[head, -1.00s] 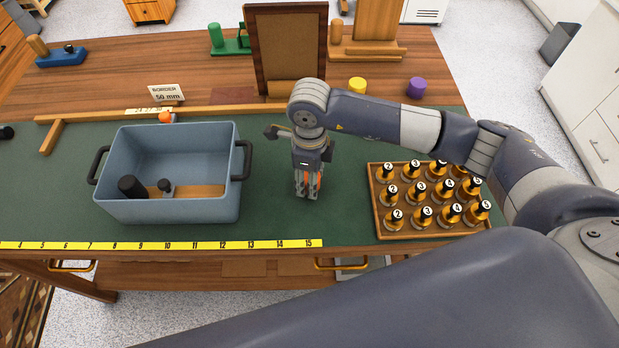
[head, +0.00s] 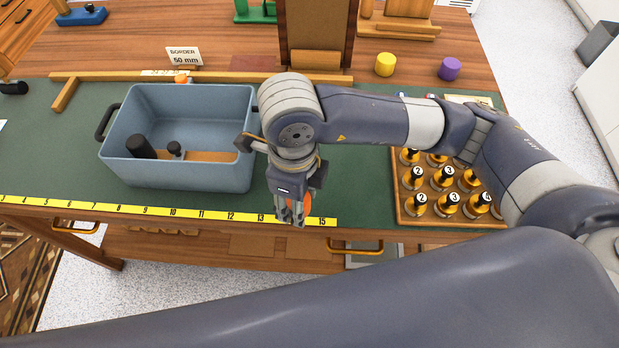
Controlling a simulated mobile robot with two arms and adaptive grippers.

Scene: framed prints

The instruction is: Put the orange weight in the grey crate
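My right gripper (head: 290,214) points down just right of the grey crate, near the table's front edge. Its fingers are closed around an orange weight (head: 308,203), which is mostly hidden behind them. The grey crate (head: 225,172) stands open on the green mat to the left, with a black cylinder (head: 140,147) and a small dark knobbed piece (head: 174,149) inside. My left gripper is out of view.
A small orange round thing (head: 181,79) sits behind the crate near the wooden strip. A tray (head: 420,221) of numbered pieces stands right. Yellow (head: 385,64) and purple (head: 450,68) cylinders stand at the back. A yellow ruler (head: 100,206) runs along the front edge.

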